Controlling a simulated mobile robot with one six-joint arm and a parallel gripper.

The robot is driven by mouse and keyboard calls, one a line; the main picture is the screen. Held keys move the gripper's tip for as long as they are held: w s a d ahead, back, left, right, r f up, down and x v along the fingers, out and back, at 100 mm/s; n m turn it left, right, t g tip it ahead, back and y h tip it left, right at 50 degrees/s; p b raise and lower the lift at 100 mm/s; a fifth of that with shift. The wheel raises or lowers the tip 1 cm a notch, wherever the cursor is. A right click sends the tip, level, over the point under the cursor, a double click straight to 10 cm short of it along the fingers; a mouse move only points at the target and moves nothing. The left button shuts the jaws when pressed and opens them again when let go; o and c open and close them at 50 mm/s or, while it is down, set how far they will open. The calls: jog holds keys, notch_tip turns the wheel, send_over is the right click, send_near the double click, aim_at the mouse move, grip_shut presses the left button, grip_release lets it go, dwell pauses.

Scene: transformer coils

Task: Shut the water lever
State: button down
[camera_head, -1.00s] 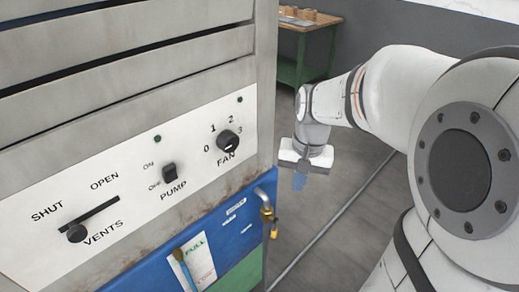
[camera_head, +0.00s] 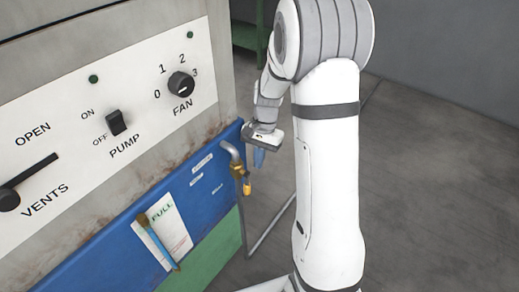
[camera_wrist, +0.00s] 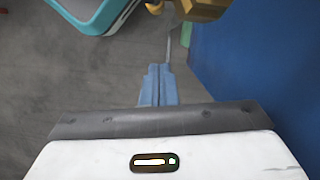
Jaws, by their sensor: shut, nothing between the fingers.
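The water tap is a grey bent pipe with a brass valve body (camera_head: 238,170) at the right end of the blue panel. Its small orange-yellow lever (camera_head: 247,188) hangs below the valve body. My gripper (camera_head: 258,158) is beside the tap, just right of the pipe in the head view, with its blue fingers pointing down. The fingers (camera_wrist: 157,75) are together and empty in the wrist view. Brass parts (camera_wrist: 195,8) show cut off at the top edge of that view, apart from the fingertips.
The blue panel (camera_wrist: 260,60) stands close to the right of my fingers in the wrist view. A brush (camera_head: 160,243) and a label hang on its front. A teal-edged object (camera_wrist: 105,15) is at the wrist view's top left. The floor at the right is clear.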

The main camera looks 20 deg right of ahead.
aim_at(247, 183)
jog(key=shift+s+a+f+b, duration=0.2)
jog(key=shift+s+a+f, duration=0.45)
jog(key=shift+s+a, duration=0.2)
jog(key=shift+s+a+f+b, duration=0.15)
jog(key=shift+s+a+f, duration=0.55)
jog(key=shift+s, duration=0.25)
jog(key=shift+r, duration=0.1)
